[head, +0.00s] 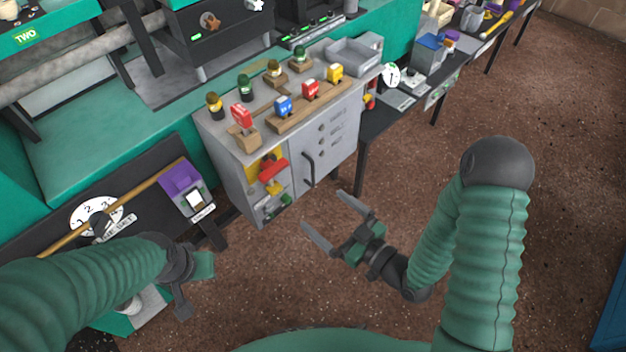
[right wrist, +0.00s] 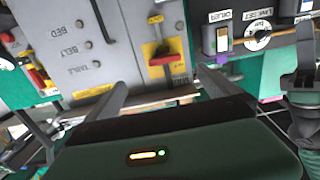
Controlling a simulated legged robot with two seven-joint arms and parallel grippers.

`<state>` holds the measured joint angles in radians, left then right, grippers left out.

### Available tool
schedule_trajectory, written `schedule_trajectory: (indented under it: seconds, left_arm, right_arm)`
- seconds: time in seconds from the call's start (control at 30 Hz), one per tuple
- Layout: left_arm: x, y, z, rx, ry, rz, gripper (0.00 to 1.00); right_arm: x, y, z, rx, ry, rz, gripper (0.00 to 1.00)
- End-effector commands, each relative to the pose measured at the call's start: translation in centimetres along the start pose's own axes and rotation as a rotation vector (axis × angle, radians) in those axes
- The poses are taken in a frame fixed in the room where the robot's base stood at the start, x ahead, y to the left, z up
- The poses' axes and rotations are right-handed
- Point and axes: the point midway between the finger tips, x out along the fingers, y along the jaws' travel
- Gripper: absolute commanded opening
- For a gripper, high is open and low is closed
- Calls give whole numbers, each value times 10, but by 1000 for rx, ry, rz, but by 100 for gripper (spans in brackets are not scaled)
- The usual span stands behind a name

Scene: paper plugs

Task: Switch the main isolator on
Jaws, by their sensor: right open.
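The likely main isolator (head: 270,168) is a red handle on a yellow plate, on the left face of the grey cabinet. It also shows in the right wrist view (right wrist: 161,59), where the red bar lies roughly crosswise below a yellow upper part. Its lettering is too small to read. My right gripper (head: 323,212) is open and empty, in front of the cabinet and apart from the handle. In the right wrist view its two fingers reach toward the cabinet, with the handle beyond and between them. My left gripper (head: 192,285) is at the lower left, partly hidden, away from the cabinet.
The grey cabinet (head: 335,150) has a dark door handle and several knobs. Red, blue and yellow tagged plugs (head: 284,105) stand in wooden blocks on top. A purple box (head: 182,180) and a dial (head: 97,215) are to the left. The brown floor at right is clear.

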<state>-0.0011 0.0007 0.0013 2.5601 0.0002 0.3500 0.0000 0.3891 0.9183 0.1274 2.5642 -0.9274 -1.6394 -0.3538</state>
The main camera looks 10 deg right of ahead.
Motion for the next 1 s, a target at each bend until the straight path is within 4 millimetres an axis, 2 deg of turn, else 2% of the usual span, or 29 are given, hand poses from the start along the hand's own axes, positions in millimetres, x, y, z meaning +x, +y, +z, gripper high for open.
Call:
schedule_trajectory:
  seconds: [0.03, 0.13, 0.27, 0.33, 0.53, 0.7, 0.77, 0.9, 1.0]
  left_arm:
    - [7, -1, 2, -2, 1, -1, 0]
    - [11, -1, 2, -3, 1, -1, 0]
    - [30, -1, 7, -4, 2, -1, 0]
    - [50, -1, 11, -3, 1, -1, 0]
    - [95, -1, 22, -2, 1, -1, 0]
    - [131, -1, 31, -2, 1, -1, 0]
    - [126, -1, 30, -2, 0, -1, 0]
    - [136, -1, 32, -3, 1, -1, 0]
    - [141, -1, 33, -3, 1, -1, 0]
  right_arm:
    - [0, -4, 2, 8, 29, -1, 100]
    - [6, -4, -3, 9, 52, -2, 100]
    - [27, 0, 0, 11, 58, -3, 100]
    - [33, 5, 6, 14, 59, -2, 100]
    - [54, 6, 5, 17, 60, 1, 100]
    - [83, 3, 2, 15, 58, 1, 100]
    - [101, 3, -5, 19, 55, -1, 100]
    - [134, 4, -7, 22, 56, 0, 100]
    - [150, 6, -9, 23, 55, 1, 100]
